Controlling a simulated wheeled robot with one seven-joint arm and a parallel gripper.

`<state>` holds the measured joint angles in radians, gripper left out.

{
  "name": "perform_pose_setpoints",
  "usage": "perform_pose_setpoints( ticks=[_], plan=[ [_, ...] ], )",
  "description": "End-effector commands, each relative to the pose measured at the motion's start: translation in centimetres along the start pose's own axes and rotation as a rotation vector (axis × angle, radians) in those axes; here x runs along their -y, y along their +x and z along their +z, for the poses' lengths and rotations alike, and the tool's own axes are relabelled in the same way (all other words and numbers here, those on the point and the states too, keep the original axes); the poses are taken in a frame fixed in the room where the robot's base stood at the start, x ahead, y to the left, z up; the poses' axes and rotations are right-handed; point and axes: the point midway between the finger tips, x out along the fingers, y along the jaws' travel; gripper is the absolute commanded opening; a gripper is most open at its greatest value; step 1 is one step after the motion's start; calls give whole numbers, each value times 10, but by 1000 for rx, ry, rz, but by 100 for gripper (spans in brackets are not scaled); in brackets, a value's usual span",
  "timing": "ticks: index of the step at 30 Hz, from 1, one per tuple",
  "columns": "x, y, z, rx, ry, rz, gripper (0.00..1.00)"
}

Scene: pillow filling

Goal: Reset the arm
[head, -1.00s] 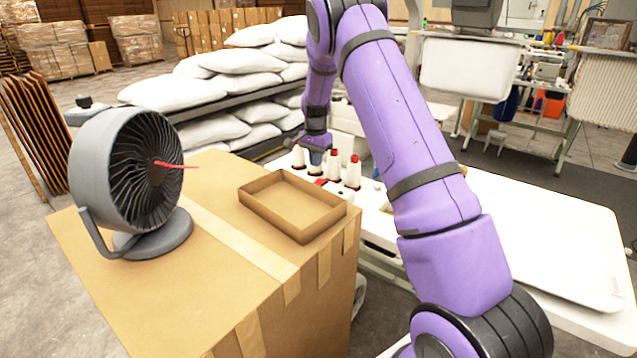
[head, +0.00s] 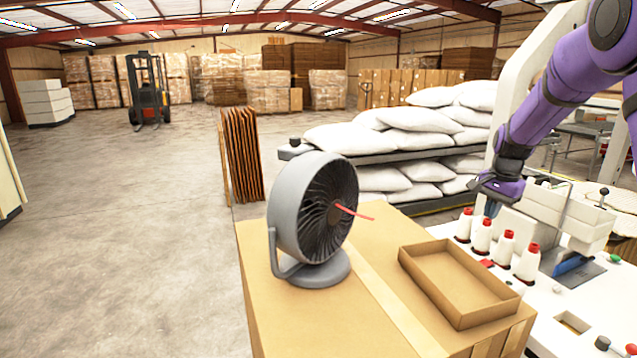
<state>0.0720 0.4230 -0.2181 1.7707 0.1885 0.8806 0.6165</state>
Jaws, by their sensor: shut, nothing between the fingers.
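My purple arm (head: 565,85) comes in from the upper right and bends down. My gripper (head: 491,209) points downward at its end, shut and empty, above the white table. It is just behind the row of white bottles with red caps (head: 505,247) in this view. Its fingertips are small and partly hard to make out against the white machine parts. I cannot tell whether it touches a bottle.
A grey fan (head: 312,215) and an open shallow cardboard tray (head: 460,285) stand on a large carton (head: 385,320). White sacks (head: 385,140) lie on a rack behind. A forklift (head: 147,92) stands far back left. The floor at left is clear.

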Motion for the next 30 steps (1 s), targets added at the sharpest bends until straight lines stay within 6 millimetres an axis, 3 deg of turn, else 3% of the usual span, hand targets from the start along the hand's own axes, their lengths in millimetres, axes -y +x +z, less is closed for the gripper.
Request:
perform_pose_setpoints(
  ticks=[1, 6, 15, 22, 30],
  plan=[
    [-5, -19, 13, -7, -32, -18, 0],
    [-22, -66, 54, -26, -152, -59, 0],
    [-66, -132, 130, -79, -370, -120, 0],
    [-108, -164, 188, -136, -539, -152, 0],
    [-163, -181, 251, -218, -738, -171, 0]
  ],
)
